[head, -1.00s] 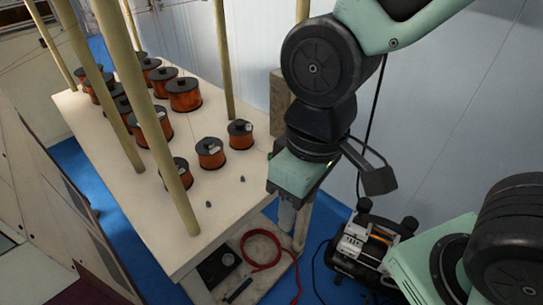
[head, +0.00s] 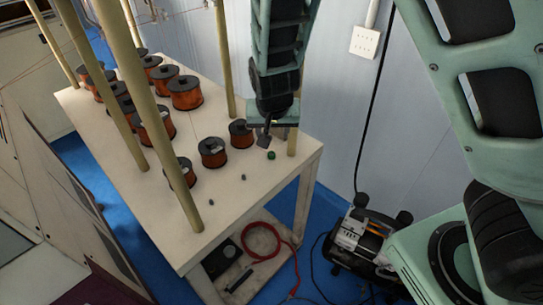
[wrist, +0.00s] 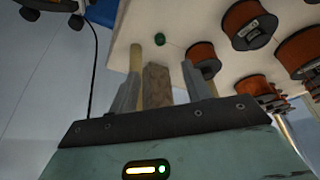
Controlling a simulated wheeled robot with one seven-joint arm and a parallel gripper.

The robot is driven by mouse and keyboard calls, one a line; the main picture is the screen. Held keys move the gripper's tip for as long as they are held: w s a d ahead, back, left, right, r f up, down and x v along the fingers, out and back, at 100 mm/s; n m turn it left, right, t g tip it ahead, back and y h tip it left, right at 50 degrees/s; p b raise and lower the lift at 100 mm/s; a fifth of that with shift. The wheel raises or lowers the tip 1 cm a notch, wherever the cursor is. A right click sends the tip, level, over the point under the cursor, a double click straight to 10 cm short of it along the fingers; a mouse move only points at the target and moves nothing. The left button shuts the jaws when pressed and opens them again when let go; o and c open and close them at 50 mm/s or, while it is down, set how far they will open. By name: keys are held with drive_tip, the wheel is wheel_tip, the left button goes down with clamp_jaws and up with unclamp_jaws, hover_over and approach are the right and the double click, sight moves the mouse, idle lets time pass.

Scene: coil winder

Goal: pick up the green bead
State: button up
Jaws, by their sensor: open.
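The small green bead (head: 271,155) lies on the pale tabletop (head: 225,190) near its right edge, just right of a copper wire spool (head: 241,134). In the wrist view the bead (wrist: 159,39) shows on the table beyond my fingertips, roughly in line with the gap between them. My gripper (wrist: 160,68) is open and empty, its two grey fingers apart. In the head view my arm hangs over the table's far right edge, close to the bead, and the fingers are mostly hidden there.
Several copper spools (head: 185,92) stand on the table, left of and behind the bead. Tall wooden posts (head: 175,130) rise from the table. Two small dark pieces (head: 243,177) lie on the front part. A compressor (head: 365,240) stands on the floor at right.

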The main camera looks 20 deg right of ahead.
drive_tip(key=b, duration=0.1)
approach(271, 154)
drive_tip(key=x, duration=0.2)
drive_tip(key=shift+d+f, duration=0.1)
drive_tip(key=shift+f, duration=0.3)
drive_tip(key=shift+x, duration=2.65)
drive_tip(key=c, duration=1)
